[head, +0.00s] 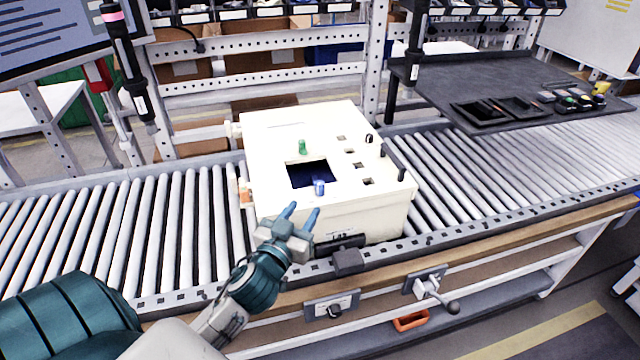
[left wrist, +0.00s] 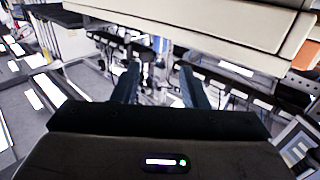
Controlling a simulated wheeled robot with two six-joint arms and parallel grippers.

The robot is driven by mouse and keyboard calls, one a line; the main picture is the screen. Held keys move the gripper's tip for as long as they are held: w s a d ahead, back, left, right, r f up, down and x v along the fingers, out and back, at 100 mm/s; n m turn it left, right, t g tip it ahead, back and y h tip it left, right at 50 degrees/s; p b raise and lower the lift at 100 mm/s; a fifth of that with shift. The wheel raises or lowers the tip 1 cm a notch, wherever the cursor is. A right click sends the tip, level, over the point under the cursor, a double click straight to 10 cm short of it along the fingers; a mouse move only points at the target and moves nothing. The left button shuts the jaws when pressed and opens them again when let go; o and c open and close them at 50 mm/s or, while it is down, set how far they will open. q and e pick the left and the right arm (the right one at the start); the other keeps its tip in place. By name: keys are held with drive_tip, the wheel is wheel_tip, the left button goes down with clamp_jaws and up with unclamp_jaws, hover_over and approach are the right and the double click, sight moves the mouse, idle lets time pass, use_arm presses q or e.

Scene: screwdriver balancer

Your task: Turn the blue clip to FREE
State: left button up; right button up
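The blue clip (head: 319,187) stands on the top of the cream-white box (head: 280,122), at the front edge of its dark square opening (head: 311,174). Its setting and any FREE mark are too small to read. My left gripper (head: 300,213) is in front of the box, just below and left of the blue clip, and apart from it. Its two blue fingers are spread with nothing between them. They also show apart and empty in the left wrist view (left wrist: 160,88), where the clip does not show. My right gripper is not in view.
A green clip (head: 302,146) stands behind the opening. The box sits on a roller conveyor (head: 150,215). A black clamp (head: 345,257) is at the conveyor's front rail, right of my gripper. A screwdriver (head: 128,65) hangs at the left. A dark tray table (head: 450,75) is at the right.

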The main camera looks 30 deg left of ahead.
sight(318, 187)
use_arm(q)
drive_tip(key=w+p, duration=0.1)
drive_tip(key=w, duration=0.2)
drive_tip(key=w+a+p, duration=0.1)
drive_tip(key=w, duration=0.2)
drive_tip(key=w+p, duration=0.1)
drive_tip(key=w, duration=0.2)
drive_tip(key=shift+w+a+r+p, duration=0.15)
drive_tip(key=shift+a+p, duration=0.15)
drive_tip(key=shift+a, duration=0.05)
drive_tip(key=shift+w+a, duration=0.15)
drive_tip(key=shift+w, duration=0.4)
clamp_jaws()
drive_tip(key=shift+f, duration=0.2)
